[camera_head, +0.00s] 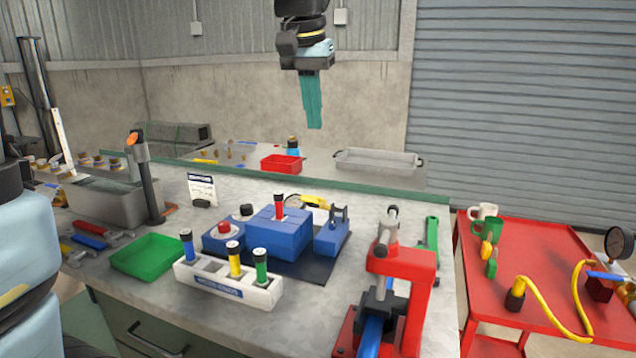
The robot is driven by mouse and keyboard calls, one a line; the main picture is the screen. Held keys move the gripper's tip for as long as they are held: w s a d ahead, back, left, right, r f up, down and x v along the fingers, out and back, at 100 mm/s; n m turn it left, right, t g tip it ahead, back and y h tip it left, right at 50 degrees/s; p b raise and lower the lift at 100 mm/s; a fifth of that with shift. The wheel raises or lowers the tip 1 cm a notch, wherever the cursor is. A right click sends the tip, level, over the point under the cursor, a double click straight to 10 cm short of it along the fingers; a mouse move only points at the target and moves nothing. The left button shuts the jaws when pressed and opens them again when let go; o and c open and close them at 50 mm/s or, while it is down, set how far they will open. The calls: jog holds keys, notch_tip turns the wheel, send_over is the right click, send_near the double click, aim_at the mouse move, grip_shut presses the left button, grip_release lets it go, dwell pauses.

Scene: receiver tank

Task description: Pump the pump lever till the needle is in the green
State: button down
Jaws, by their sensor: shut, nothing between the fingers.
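My gripper (314,122) hangs high at the top centre, its teal fingers together and pointing down. It is shut and empty, in the air above and behind the bench, touching nothing. A round dial gauge (619,243) stands at the right edge on the red cart; its needle and any green zone are too small to read. Below it is a dark red block with a blue bar (608,276), cut off by the picture's edge. I cannot tell whether this bar is the pump lever. A second, partly hidden gauge (293,202) sits behind the blue blocks.
The grey bench (225,335) holds a green tray (148,255), a white rack (230,284) of coloured cylinders, blue blocks (280,232) and a red press (400,262). A black post (149,185) stands at left.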

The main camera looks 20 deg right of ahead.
dwell(0.3)
jog(key=p+x, duration=0.1)
jog(key=x, duration=0.8)
jog(key=shift+f+p, duration=0.25)
jog(key=shift+p, duration=0.15)
jog(key=f, duration=0.2)
jog(key=s+f, duration=0.1)
jog(key=shift+a+p, duration=0.35)
jog(key=shift+a, duration=0.05)
jog(key=shift+s+a+f, duration=0.15)
jog(key=shift+f, duration=0.35)
